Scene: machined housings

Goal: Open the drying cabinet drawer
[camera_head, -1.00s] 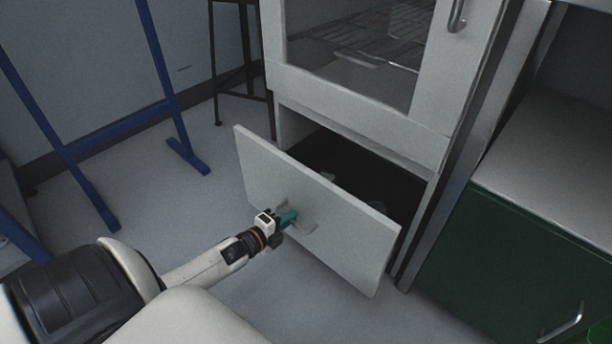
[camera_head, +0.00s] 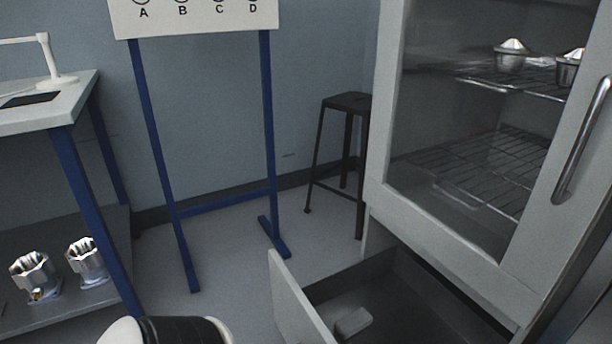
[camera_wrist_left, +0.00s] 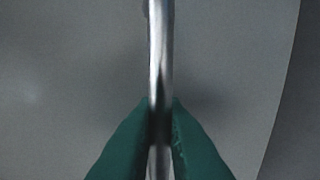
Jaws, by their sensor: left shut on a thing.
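The drying cabinet (camera_head: 386,212) stands at the right in the head view, its glass door closed. In the left wrist view, the green fingers of my left gripper (camera_wrist_left: 160,130) are shut on the drawer's metal bar handle (camera_wrist_left: 159,50), with the grey drawer front (camera_wrist_left: 70,70) behind. The handle and my left gripper are out of the head view; only part of my left arm shows at its bottom edge. My right gripper is not in view.
A dark stool (camera_head: 347,101) stands beside the cabinet. A blue-legged stand (camera_head: 150,130) with a lettered board (camera_head: 195,27) is behind. A table at left has machined housings (camera_head: 36,276) on its lower shelf (camera_head: 70,292). The floor between is clear.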

